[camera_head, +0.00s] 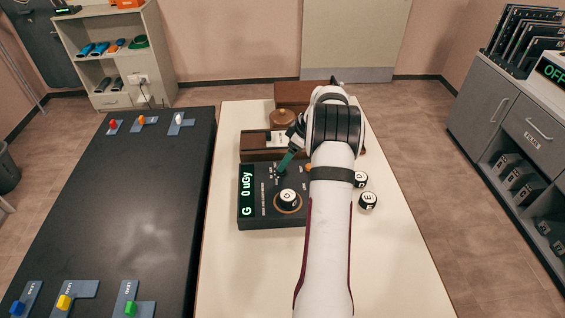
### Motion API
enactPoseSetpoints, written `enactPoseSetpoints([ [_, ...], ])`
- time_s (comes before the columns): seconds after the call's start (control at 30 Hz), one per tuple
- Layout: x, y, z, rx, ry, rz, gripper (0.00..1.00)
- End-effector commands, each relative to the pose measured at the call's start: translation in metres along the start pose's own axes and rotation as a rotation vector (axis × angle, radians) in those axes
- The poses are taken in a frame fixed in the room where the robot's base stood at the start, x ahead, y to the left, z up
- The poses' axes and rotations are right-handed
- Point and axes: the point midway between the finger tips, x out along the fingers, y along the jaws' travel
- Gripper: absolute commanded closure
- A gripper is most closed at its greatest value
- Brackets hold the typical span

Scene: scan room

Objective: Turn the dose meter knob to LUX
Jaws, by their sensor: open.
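The dose meter (244,220) is a dark box on the cream table, with a green display reading 0 uGy. Small white markings sit on its top around the spot below my gripper (281,171). My gripper has teal fingertips and points down at the upper part of the meter. The fingers and arm hide most of the knob there, so its pointer and the LUX label cannot be read, and contact cannot be told. A white-topped black round piece (288,196) rests in a brown ring on the meter.
Two lettered black-and-white round pieces (368,201) lie right of my arm. A black table (120,220) with coloured knobs stands left. The cream table's front right is clear.

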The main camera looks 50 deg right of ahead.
Motion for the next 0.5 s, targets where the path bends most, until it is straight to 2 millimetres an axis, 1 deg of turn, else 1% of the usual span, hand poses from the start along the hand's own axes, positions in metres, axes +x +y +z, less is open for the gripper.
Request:
enactPoseSetpoints([
  [0.03,0.011,-0.001,0.0,0.001,0.0,-0.003,0.28],
  [0.1,0.022,-0.001,0.0,0.001,0.0,-0.002,0.28],
  [0.2,0.032,-0.001,0.0,0.001,0.0,-0.001,0.28],
  [0.3,0.036,-0.001,0.0,0.002,0.0,-0.001,0.28],
  [0.5,0.037,0.0,0.0,0.002,0.001,0.0,0.28],
])
